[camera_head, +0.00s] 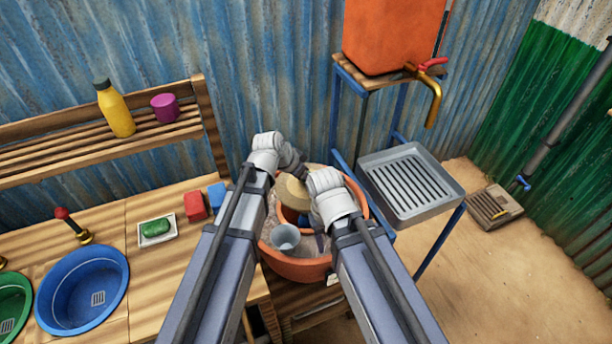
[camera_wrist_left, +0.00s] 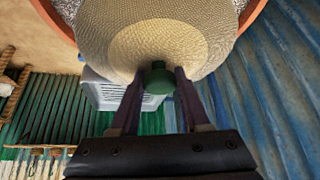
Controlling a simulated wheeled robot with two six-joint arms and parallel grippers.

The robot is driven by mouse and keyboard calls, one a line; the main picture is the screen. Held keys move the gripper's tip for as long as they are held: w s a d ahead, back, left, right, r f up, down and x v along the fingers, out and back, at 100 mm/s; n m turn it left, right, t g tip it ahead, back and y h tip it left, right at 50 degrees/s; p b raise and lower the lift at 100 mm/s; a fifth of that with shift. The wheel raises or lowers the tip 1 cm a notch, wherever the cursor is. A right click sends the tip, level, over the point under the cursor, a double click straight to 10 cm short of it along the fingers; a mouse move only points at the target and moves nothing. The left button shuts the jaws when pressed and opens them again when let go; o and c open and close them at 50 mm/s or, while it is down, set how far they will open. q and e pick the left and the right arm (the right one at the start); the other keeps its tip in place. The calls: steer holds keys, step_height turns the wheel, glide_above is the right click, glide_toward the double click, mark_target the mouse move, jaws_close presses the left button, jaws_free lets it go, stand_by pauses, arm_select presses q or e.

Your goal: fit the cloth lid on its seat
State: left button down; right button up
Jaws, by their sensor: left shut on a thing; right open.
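The beige woven cloth lid (camera_head: 291,194) is over the inner clay pot (camera_head: 287,215) and hides much of its mouth. I cannot tell whether the lid touches the pot's rim. In the left wrist view the lid (camera_wrist_left: 150,45) is large, and its green knob (camera_wrist_left: 157,80) is between the fingers. My left gripper (camera_head: 300,172) is shut on this knob. My right gripper (camera_head: 319,222) is open at the right side of the inner pot; its fingers are largely hidden by the wrist.
A large clay pot (camera_head: 300,269) with grey sand surrounds the inner pot. A grey cup (camera_head: 286,237) stands in the sand. A metal draining tray (camera_head: 433,213) on a blue stand is close on the right. Red and blue blocks (camera_head: 195,206) lie on the left counter.

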mark_target(304, 186)
arm_select(q)
steer(key=shift+f+b, duration=3.9)
steer(key=shift+f, duration=0.35)
arm_select(e)
steer(key=shift+f, duration=4.25)
arm_select(q)
steer(key=shift+f+b, duration=0.4)
arm_select(e)
steer(key=shift+f, duration=0.35)
arm_select(q)
jaws_free()
steer(key=shift+r+p, duration=0.3)
arm_select(e)
steer(key=shift+r, duration=0.3)
arm_select(q)
steer(key=shift+r+p, duration=1.75)
arm_select(e)
steer(key=shift+r, duration=1.7)
arm_select(q)
steer(key=shift+r, duration=0.1)
arm_select(e)
steer(key=shift+r, duration=0.1)
arm_select(q)
steer(key=shift+r+p, duration=2.9)
steer(key=shift+p, duration=0.1)
arm_select(e)
steer(key=shift+r, duration=2.9)
